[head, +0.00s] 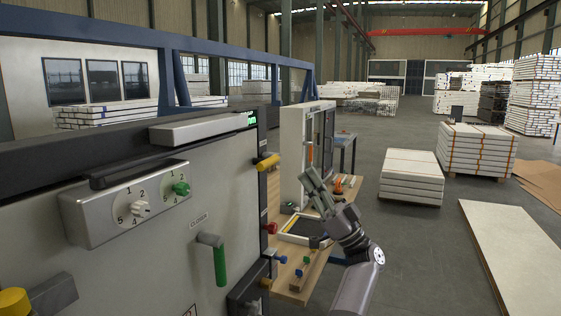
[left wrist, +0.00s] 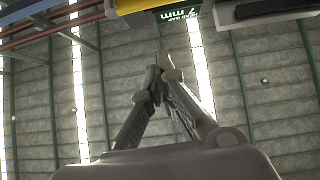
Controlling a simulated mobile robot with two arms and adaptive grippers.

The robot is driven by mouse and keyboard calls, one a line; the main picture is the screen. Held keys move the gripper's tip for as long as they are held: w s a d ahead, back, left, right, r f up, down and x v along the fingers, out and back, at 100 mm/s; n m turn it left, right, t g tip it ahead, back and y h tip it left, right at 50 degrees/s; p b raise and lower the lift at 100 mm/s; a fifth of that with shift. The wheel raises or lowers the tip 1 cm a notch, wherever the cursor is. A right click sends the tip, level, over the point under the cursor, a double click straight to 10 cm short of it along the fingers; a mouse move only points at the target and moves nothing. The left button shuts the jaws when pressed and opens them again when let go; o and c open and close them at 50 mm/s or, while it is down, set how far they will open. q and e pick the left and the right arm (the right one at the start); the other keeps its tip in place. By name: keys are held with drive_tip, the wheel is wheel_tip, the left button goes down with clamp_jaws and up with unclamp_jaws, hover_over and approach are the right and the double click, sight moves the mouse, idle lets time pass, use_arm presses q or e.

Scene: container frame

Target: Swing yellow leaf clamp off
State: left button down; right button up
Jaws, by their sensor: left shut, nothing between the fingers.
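A yellow clamp handle (head: 267,162) sticks out from the right edge of the grey machine panel (head: 130,230), just below a small green display (head: 251,119). In the left wrist view a yellow part (left wrist: 140,5) shows at the top edge, beside the display (left wrist: 180,13), which reads upside down. My left gripper (head: 314,182) is to the right of the yellow handle and apart from it. Its fingers meet at the tips (left wrist: 158,72) with nothing between them. My right gripper is not in view.
A green handle (head: 220,262) marked CLOSED and a dial box (head: 125,203) are on the panel. A wooden bench (head: 300,285) and a white frame unit (head: 292,150) stand behind my gripper.

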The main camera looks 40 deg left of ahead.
use_arm(q)
drive_tip(key=shift+s+a+r+n+g+h, duration=0.1)
drive_tip(key=shift+s+r+n+g+h, duration=0.25)
drive_tip(key=shift+n+g, duration=0.25)
wheel_tip(320, 180, up, 8)
drive_tip(key=p, duration=0.5)
hover_over(280, 159)
drive_tip(key=s+d, duration=0.4)
drive_tip(key=d, duration=0.1)
drive_tip(key=f, duration=0.2)
drive_tip(key=a+f+p, duration=0.1)
drive_tip(key=f, duration=0.1)
drive_tip(key=shift+a+f, duration=0.2)
